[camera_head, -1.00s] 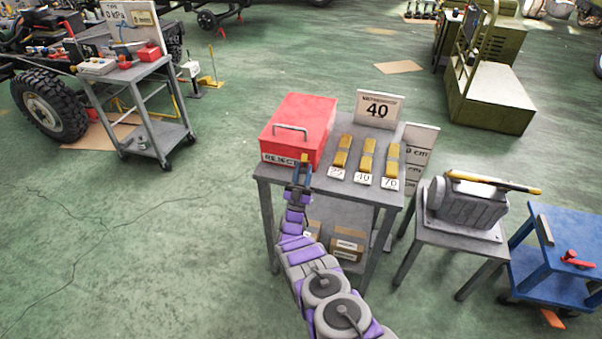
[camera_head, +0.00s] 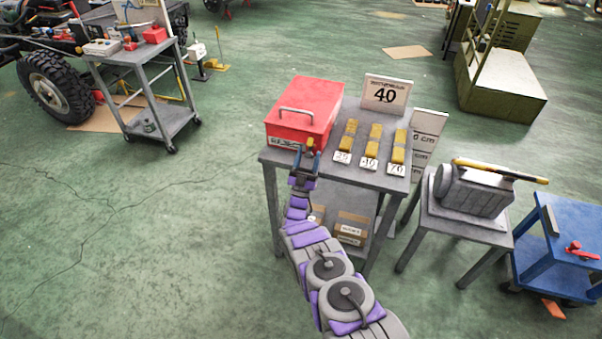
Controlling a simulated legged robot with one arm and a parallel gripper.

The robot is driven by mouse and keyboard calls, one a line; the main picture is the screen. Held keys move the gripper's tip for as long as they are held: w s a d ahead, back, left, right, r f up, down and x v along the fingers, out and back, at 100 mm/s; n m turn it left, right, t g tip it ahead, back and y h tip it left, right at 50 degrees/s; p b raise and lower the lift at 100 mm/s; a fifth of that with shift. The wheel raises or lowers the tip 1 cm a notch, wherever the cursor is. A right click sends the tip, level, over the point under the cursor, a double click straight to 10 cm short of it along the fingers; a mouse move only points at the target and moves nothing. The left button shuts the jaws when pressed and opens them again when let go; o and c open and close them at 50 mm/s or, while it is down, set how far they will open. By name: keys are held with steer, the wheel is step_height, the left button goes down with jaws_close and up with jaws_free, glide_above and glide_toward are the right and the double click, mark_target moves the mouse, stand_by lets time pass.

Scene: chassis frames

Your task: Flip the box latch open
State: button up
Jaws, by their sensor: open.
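The red box (camera_head: 308,103) with a grey handle on its lid stands on the left of the grey table (camera_head: 331,172). Its lid is shut. A small yellow latch (camera_head: 310,143) shows on the front right side of the box, and its exact position is hard to tell. My gripper (camera_head: 306,153) is open, just in front of the latch, with its fingertips pointing at the box front. The gripper partly hides the box label and the latch's lower part. I cannot tell whether a fingertip touches the latch.
Several yellow pieces (camera_head: 372,148) with number cards lie right of the box. A sign reading 40 (camera_head: 386,92) stands behind them. Cardboard boxes (camera_head: 350,228) sit on the lower shelf. A motor (camera_head: 473,192) on a stand is at the right. The floor left of the table is clear.

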steer(key=s+a+f, duration=0.1)
steer(key=s+a, duration=0.1)
steer(key=s, duration=0.5)
steer(key=s+a+f+b, duration=0.1)
steer(key=s+a+f, duration=0.1)
steer(key=s, duration=0.5)
steer(key=shift+a+f, duration=0.15)
steer(key=shift+a, duration=0.5)
